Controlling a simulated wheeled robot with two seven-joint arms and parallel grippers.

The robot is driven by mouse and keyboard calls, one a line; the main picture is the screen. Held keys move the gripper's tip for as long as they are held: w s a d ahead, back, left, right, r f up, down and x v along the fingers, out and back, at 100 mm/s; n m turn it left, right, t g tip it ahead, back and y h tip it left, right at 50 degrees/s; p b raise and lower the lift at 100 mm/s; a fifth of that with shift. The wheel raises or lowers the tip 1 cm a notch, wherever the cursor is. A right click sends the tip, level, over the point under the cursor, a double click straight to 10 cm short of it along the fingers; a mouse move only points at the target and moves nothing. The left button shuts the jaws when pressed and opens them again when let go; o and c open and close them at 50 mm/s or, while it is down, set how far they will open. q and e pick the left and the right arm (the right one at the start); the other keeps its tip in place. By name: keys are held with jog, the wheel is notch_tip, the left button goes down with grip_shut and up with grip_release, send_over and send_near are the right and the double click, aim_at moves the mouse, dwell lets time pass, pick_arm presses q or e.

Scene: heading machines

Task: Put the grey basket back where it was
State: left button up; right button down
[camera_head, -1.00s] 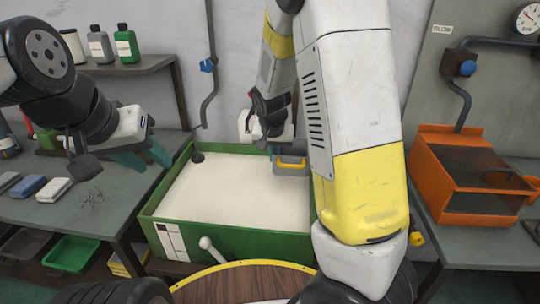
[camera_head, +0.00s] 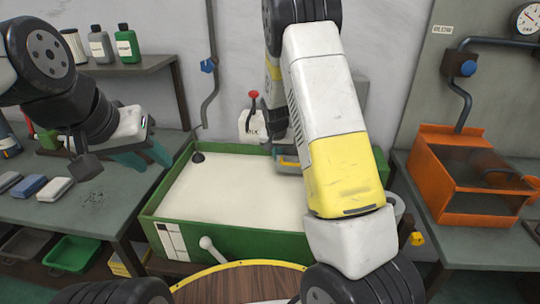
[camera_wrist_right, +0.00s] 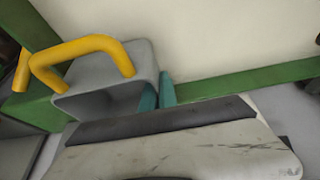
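The grey basket (camera_head: 287,168) with a yellow handle is at the back right of the green tank (camera_head: 240,239), partly hidden by my right arm in the head view. In the right wrist view the basket (camera_wrist_right: 100,97) is beside the tank's green rim, its open side toward the camera. My right gripper's teal fingertips (camera_wrist_right: 157,94) are close together at the basket's right wall, one on each side, and appear shut on it. My left gripper (camera_head: 146,157) is open and empty above the left table.
The tank holds pale material. A white jug (camera_head: 252,127) with a red top stands behind it. An orange box (camera_head: 470,175) is on the right table. Several small blocks (camera_head: 55,190) lie on the left table. A white lever (camera_head: 210,247) sticks out of the tank's front.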

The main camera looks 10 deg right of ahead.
notch_tip(320, 180, down, 4)
jog(key=shift+w+f, duration=0.1)
jog(key=shift+w, duration=0.1)
jog(key=shift+f, duration=0.15)
jog(key=c, duration=1.7)
grip_release()
